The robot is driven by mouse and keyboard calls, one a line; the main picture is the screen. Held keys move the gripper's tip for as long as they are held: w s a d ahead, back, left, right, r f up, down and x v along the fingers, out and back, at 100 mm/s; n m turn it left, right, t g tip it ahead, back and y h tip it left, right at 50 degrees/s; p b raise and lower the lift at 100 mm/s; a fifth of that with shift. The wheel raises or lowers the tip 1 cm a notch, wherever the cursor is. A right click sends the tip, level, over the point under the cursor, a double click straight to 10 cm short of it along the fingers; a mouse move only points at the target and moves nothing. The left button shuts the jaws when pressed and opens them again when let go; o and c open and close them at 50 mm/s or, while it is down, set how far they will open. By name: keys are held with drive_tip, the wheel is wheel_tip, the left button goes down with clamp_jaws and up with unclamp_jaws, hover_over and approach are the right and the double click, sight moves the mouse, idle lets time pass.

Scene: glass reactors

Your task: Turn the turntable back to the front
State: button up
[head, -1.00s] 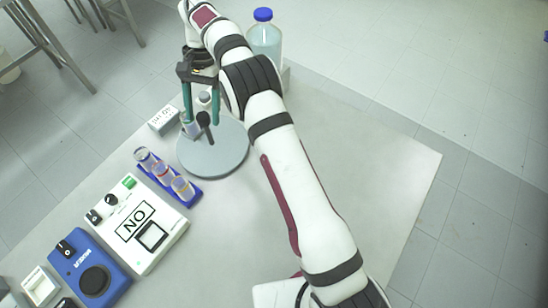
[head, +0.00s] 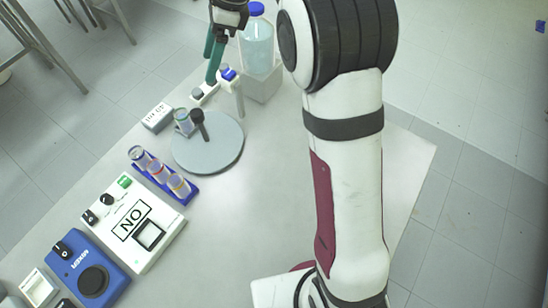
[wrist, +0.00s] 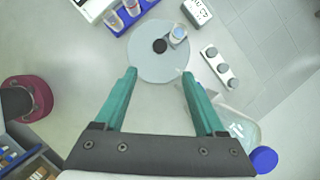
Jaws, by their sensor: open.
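The turntable (head: 212,157) is a round grey disc on the table. A dark upright knob (head: 199,125) stands on it, with a small glass vial (head: 183,122) next to the knob, toward the disc's far left edge. The wrist view shows the turntable (wrist: 150,68), the knob (wrist: 160,46) and the vial (wrist: 178,36). My gripper (head: 212,72) is raised behind the disc in the head view, clear of the knob. Its teal fingers (wrist: 159,75) are apart, with nothing between them.
A blue-capped bottle (head: 257,45) stands on a white block at the back. A small white rack (head: 205,91) is near it, and a white labelled box (head: 157,117) lies left of the disc. A blue tube rack (head: 152,172) and a white device (head: 158,210) are in front.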

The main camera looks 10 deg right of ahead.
drive_tip(key=s+d+n+h, duration=0.1)
drive_tip(key=s+d+n, duration=0.2)
drive_tip(key=s, duration=0.9)
drive_tip(key=s+d+f+n+h, duration=0.1)
drive_tip(key=s+d+n, duration=0.3)
drive_tip(key=s, duration=0.8)
drive_tip(key=n, duration=0.2)
drive_tip(key=shift+s+d+n, duration=0.2)
drive_tip(key=shift+s+n, duration=0.1)
drive_tip(key=s+d+f+n, duration=0.1)
drive_tip(key=s+f+n, duration=0.1)
drive_tip(key=s+f, duration=0.2)
drive_tip(key=s, duration=0.3)
drive_tip(key=shift+s+d+n+h, duration=0.3)
drive_tip(key=shift+s+n, duration=0.1)
